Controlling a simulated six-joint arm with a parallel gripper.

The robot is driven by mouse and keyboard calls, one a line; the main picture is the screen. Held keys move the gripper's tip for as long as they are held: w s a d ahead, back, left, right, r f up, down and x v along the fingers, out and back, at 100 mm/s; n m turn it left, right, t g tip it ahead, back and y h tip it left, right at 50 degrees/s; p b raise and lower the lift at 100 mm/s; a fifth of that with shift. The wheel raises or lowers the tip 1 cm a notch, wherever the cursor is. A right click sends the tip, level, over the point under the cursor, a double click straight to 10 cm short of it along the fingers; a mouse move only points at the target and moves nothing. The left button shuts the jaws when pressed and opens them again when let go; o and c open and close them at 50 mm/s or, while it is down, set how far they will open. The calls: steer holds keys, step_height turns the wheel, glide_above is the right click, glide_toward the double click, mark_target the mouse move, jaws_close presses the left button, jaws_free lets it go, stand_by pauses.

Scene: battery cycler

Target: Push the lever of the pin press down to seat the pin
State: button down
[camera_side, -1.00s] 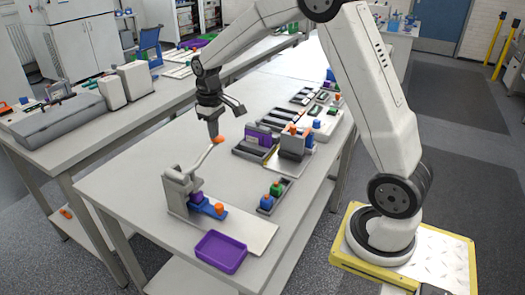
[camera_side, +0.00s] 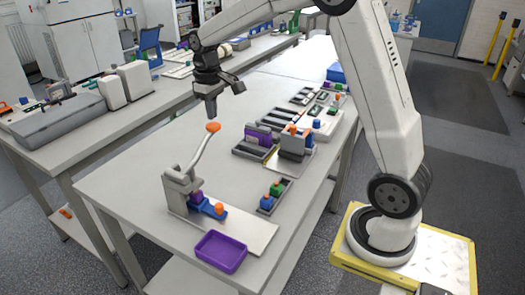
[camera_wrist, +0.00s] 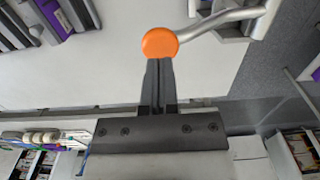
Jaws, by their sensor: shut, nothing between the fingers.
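The pin press (camera_side: 178,192) stands at the front left of the bench on a light base plate. Its grey lever (camera_side: 201,154) slants up and back to an orange knob (camera_side: 213,127). The knob (camera_wrist: 160,43) also shows in the wrist view, at the tips of my fingers. My gripper (camera_side: 211,115) points down with its fingers shut and empty, just above the knob; I cannot tell if they touch. A purple block (camera_side: 196,197) and a blue piece (camera_side: 207,207) with an orange top sit at the foot of the press. I cannot make out the pin.
A purple tray (camera_side: 221,252) lies in front of the press. A small dark tray (camera_side: 272,197) with blue and green pieces is to its right. Purple and grey units (camera_side: 258,138) and dark racks stand further back. The bench left of the lever is clear.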

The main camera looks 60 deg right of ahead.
steer(key=shift+r, duration=1.75)
steer(key=s+a+f+t, duration=0.1)
steer(key=s+a+f, duration=0.3)
steer(key=s+f, duration=0.3)
steer(key=s+a+f+t, duration=0.1)
steer(key=s+a+f, duration=0.4)
steer(key=s, duration=0.6)
step_height(320, 180, down, 2)
steer(key=shift+a+f+t, duration=0.1)
steer(key=shift+a+t, duration=0.15)
steer(key=shift+t, duration=0.05)
